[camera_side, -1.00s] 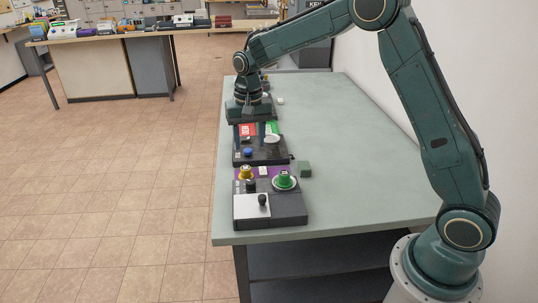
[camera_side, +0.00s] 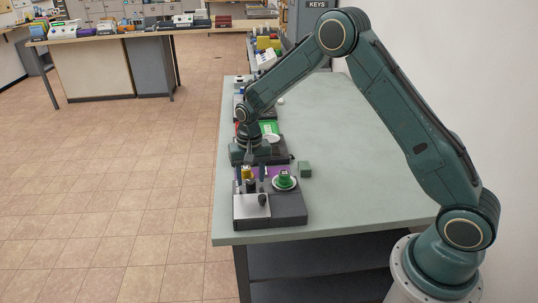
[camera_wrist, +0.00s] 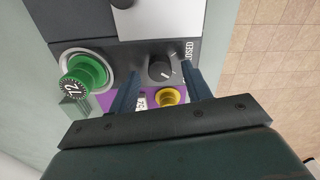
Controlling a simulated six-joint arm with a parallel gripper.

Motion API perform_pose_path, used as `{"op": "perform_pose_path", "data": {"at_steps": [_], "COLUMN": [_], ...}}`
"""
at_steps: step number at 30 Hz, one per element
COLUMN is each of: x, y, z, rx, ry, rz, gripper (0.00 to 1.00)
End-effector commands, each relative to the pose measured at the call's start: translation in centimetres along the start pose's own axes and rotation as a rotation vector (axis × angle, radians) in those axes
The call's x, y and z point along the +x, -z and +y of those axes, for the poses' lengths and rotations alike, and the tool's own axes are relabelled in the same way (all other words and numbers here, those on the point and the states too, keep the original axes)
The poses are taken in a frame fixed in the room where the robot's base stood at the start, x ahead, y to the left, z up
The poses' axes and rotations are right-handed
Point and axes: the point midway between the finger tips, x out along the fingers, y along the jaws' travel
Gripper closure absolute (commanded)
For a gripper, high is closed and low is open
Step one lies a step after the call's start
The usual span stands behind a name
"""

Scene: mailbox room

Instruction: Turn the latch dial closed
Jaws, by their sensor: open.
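The latch dial is a black round knob (camera_wrist: 160,68) with a white mark, on a dark panel beside a "CLOSED" label (camera_wrist: 188,50) in the wrist view. The mark does not clearly point at the label. In the side view the dial (camera_side: 251,186) stands near the panel's left edge. My gripper (camera_wrist: 161,72) is open and empty, pointing down. In the wrist view its fingers appear on either side of the dial; contact cannot be told. In the side view my gripper (camera_side: 249,166) is above and just behind the dial.
A yellow knob (camera_wrist: 170,97) is close to the fingers. A green dial (camera_wrist: 84,72) and a green block (camera_wrist: 75,107) lie to the left. A silver plate with a black lever (camera_side: 262,200) is at the panel's front. The table's right side (camera_side: 350,180) is clear.

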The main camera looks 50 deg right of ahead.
Motion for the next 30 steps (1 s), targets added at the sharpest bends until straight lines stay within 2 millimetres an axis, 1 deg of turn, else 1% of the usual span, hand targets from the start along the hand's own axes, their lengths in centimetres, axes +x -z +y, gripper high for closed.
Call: {"op": "perform_pose_path", "data": {"at_steps": [1, 4, 14, 17, 18, 20, 21, 30], "x": [0.44, 0.91, 1.1, 1.09, 1.08, 1.08, 1.08, 1.05], "y": [-0.05, -0.03, -0.01, -0.01, -0.01, -0.01, -0.01, 0.0], "z": [0.02, 0.01, 0.0, 0.0, 0.0, 0.0, 0.0, -0.01], "rx": [0.0, 0.0, 0.0, 0.0, 0.0, 0.0, 0.0, -0.019], "ry": [-0.001, -0.001, 0.0, 0.0, 0.0, 0.0, 0.0, 0.001], "rz": [-0.002, -0.001, 0.0, 0.0, 0.0, 0.0, 0.0, 0.0], "gripper": [0.51, 0.51, 0.51, 0.69, 0.77, 0.89, 0.96, 0.96]}}
